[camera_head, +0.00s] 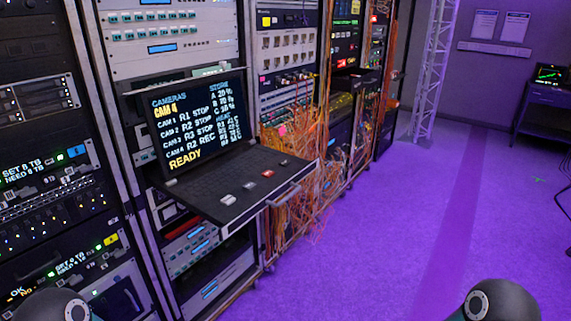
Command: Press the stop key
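A pull-out console in the rack has a tilted screen (200,122) and a black key shelf (225,170). The screen reads CAMERAS, CAM 4, rows with STOP for cameras 1 to 3 and REC for CAM 4, and READY below. Neither gripper is in view; only dark arm parts of mine show at the bottom corners.
Left racks show text panels (45,168). Orange cables (300,150) hang thickly right of the shelf. A lattice truss (433,70) stands behind, and a desk with a small monitor (550,74) is at far right. The purple floor (380,240) is clear.

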